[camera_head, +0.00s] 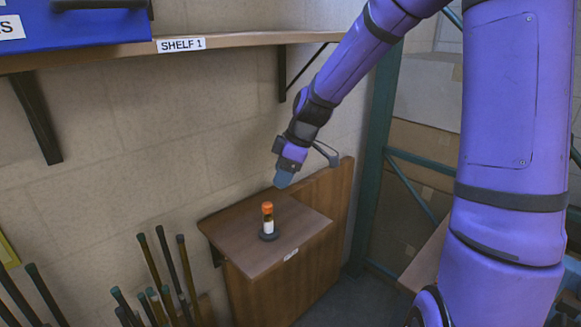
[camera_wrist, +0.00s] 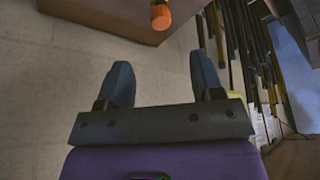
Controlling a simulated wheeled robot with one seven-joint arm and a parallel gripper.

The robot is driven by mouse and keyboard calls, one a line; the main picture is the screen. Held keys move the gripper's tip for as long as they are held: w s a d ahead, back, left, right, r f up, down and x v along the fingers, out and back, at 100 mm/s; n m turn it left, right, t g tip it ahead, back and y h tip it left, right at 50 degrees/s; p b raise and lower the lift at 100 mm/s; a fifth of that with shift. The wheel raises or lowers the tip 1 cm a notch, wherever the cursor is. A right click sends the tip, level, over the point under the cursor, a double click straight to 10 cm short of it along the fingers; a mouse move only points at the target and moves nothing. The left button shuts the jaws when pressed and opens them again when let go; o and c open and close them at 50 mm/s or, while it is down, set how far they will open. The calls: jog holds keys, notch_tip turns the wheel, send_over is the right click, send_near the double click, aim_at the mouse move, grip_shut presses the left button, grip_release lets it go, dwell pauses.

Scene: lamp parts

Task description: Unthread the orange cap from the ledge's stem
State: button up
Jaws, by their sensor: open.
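The orange cap (camera_head: 267,207) sits on top of an upright stem (camera_head: 268,225) with a dark upper part and a white lower part. The stem rises from a dark round base on the brown wooden ledge (camera_head: 240,232). In the wrist view the orange cap (camera_wrist: 161,17) shows at the top edge, with most of the stem out of frame. My gripper (camera_head: 283,180) is above and slightly to the right of the cap in the head view, apart from it. In the wrist view its two blue-grey fingers (camera_wrist: 163,85) are spread, with nothing between them.
A wall shelf (camera_head: 230,40) labelled SHELF 1 carries a blue box (camera_head: 80,25) at upper left. Several dark rods (camera_head: 165,265) lean to the left of the ledge. A wooden side panel (camera_head: 325,215) and a green post (camera_head: 380,130) stand on the right.

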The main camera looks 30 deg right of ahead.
aim_at(268, 203)
jog(key=x, duration=0.9)
jog(key=shift+a+f, duration=0.15)
jog(key=shift+f, duration=0.25)
jog(key=c, duration=1.1)
jog(key=n, duration=0.1)
jog(key=n+g, duration=0.1)
jog(key=n, duration=0.1)
jog(key=shift+w+n+y, duration=0.2)
jog(key=shift+n+y, duration=0.1)
jog(key=n+g, duration=0.1)
jog(key=n, duration=0.2)
jog(key=shift+r+g, duration=0.1)
jog(key=shift+g, duration=0.2)
jog(key=n, duration=0.2)
jog(key=shift+w+n+g, duration=0.1)
jog(key=shift+n+g, duration=0.2)
jog(key=shift+g, duration=0.1)
jog(key=n, duration=0.2)
jog(key=n+g+h, duration=0.1)
jog(key=n, duration=0.1)
jog(key=shift+n+g, duration=0.3)
